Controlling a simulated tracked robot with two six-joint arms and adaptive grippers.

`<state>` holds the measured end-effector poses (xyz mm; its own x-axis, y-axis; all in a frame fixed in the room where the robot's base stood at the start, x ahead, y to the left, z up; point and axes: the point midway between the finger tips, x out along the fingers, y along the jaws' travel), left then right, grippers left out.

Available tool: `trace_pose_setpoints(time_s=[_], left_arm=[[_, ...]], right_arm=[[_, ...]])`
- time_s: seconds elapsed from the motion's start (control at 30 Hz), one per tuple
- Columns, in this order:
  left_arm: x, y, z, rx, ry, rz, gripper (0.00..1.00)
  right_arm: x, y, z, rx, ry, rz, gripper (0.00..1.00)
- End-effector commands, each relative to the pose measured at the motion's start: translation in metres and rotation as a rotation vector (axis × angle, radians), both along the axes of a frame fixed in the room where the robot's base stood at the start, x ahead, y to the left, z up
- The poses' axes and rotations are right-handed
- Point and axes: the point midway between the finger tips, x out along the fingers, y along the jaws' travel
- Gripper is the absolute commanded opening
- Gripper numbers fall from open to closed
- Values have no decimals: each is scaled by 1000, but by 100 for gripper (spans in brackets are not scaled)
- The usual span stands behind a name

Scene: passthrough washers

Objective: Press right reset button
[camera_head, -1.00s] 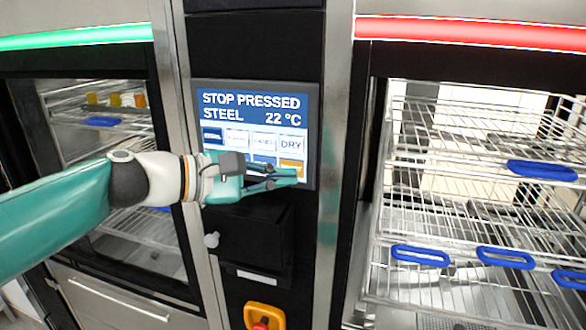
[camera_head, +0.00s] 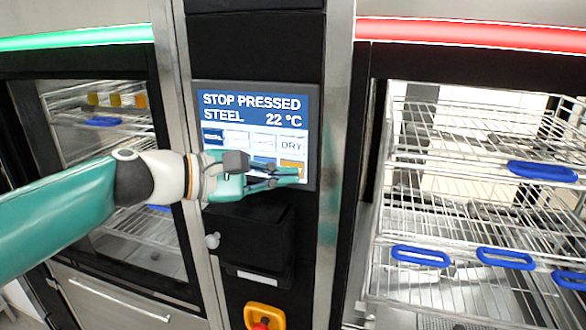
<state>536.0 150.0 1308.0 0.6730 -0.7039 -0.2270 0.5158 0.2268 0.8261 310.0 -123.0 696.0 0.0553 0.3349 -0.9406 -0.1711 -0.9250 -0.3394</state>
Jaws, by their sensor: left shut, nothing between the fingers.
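The control screen (camera_head: 256,103) between the two washers reads "STOP PRESSED", "STEEL" and "22 °C". Below the text are rows of on-screen buttons, including a "DRY" button (camera_head: 291,145) and an orange button (camera_head: 292,164) at the lower right. My left gripper (camera_head: 294,177) is shut and empty, in front of the screen's lower edge. It hides part of the lower button row. I cannot tell whether its tips touch the screen. A red knob on a yellow base (camera_head: 263,311) sits lower on the panel, cut by the bottom edge. My right gripper is not in view.
A red light bar (camera_head: 470,33) tops the right washer, which shows wire racks (camera_head: 430,215) with blue handles (camera_head: 420,256). A black box (camera_head: 255,235) juts out below the screen.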

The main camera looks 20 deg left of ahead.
Motion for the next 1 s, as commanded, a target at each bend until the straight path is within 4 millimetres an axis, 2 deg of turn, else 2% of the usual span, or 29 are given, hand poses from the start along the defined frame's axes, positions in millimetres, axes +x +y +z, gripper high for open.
trace_pose_setpoints(time_s=[1.0], left_arm=[[9, -1, 0, -1, 0, -1, 0]], right_arm=[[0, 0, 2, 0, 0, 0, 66]])
